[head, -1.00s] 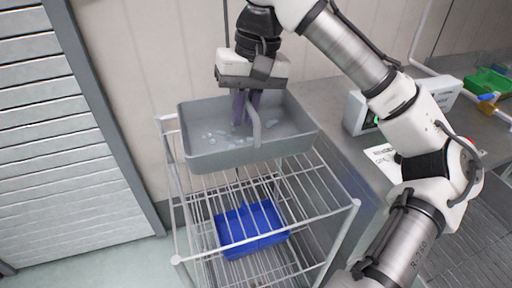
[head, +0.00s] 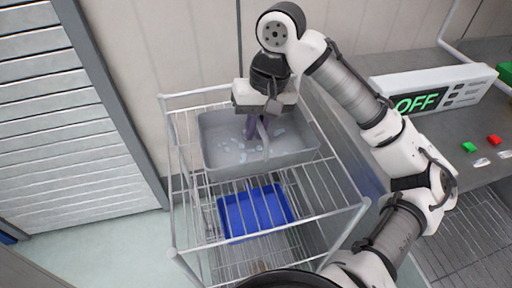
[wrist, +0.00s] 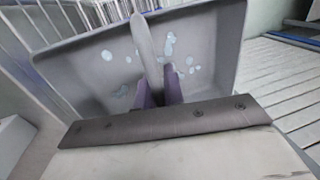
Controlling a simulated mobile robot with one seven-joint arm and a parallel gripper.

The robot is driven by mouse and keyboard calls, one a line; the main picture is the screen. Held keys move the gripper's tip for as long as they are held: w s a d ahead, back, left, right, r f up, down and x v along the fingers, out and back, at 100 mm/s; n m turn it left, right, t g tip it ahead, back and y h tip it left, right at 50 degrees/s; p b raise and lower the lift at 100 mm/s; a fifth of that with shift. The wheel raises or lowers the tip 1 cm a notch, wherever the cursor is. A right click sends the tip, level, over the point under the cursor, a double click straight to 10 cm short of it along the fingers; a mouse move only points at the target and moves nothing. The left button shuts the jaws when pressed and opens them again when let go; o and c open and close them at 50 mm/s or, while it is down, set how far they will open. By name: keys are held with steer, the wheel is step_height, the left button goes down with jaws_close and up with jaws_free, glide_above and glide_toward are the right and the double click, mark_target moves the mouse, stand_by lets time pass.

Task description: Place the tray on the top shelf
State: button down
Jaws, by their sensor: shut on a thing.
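The grey tray (head: 215,150), with pale blue-white spots on its floor and a handle across its middle, is upright at the back of the wire rack's top shelf (head: 330,190). It lies within the shelf's outline; I cannot tell whether its bottom touches the wires. My gripper (head: 257,130) is above the tray, with its purple fingers shut on the handle. In the wrist view the handle (wrist: 148,45) runs between the fingers (wrist: 158,92), and the tray (wrist: 215,50) fills the middle.
A blue bin (head: 255,212) sits on a lower shelf of the rack. The front of the top shelf is bare wire. At right, a grey counter (head: 430,85) carries a box with a green "OFF" display (head: 425,100). A slatted shutter (head: 60,120) stands at left.

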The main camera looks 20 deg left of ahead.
mark_target(256, 151)
steer(key=shift+f, duration=3.55)
steer(key=shift+f, duration=0.1)
steer(key=c, duration=1.5)
jaws_free()
step_height(256, 151, up, 12)
steer(key=w+d, duration=0.1)
steer(key=d, duration=0.1)
steer(key=shift+w+b, duration=0.15)
steer(key=shift+b, duration=0.3)
